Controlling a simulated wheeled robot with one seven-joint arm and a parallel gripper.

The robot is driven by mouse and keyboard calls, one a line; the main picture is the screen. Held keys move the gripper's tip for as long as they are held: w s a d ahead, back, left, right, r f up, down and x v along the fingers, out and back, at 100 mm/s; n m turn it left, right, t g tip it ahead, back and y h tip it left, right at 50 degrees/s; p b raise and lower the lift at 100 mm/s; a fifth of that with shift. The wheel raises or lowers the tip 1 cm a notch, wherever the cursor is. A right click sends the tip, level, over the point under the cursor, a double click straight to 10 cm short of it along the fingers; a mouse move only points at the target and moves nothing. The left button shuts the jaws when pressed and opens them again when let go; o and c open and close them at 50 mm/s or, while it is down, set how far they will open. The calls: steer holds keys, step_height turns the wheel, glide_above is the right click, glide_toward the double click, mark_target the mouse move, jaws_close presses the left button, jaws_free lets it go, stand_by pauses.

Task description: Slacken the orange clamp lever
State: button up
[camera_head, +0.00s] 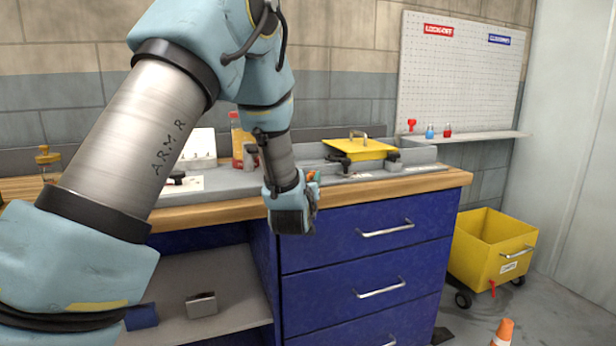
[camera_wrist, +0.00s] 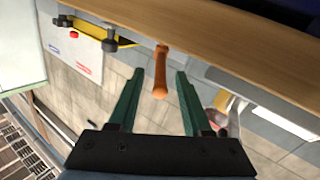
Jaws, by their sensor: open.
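The orange clamp lever (camera_wrist: 160,74) hangs in the middle of the wrist view, a short rounded handle by the wooden bench edge. My gripper (camera_wrist: 160,76) has its two green fingers spread open, one on each side of the lever, with a visible gap on both sides. In the camera_head view only a small orange part of the lever (camera_head: 311,176) shows beside my wrist. My fingers are mostly hidden there, and the lever's base is hidden too.
The wooden bench top (camera_head: 420,182) stands over blue drawers (camera_head: 360,255) with metal handles. A yellow plate (camera_head: 362,149) with dark clamps lies on the bench to the right. A red-capped bottle (camera_head: 238,140) stands behind my arm. A yellow cart (camera_head: 487,255) is at right.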

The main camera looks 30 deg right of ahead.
steer(key=shift+w+d, duration=0.15)
steer(key=shift+w, duration=0.05)
jaws_close()
stand_by(0.3)
stand_by(1.1)
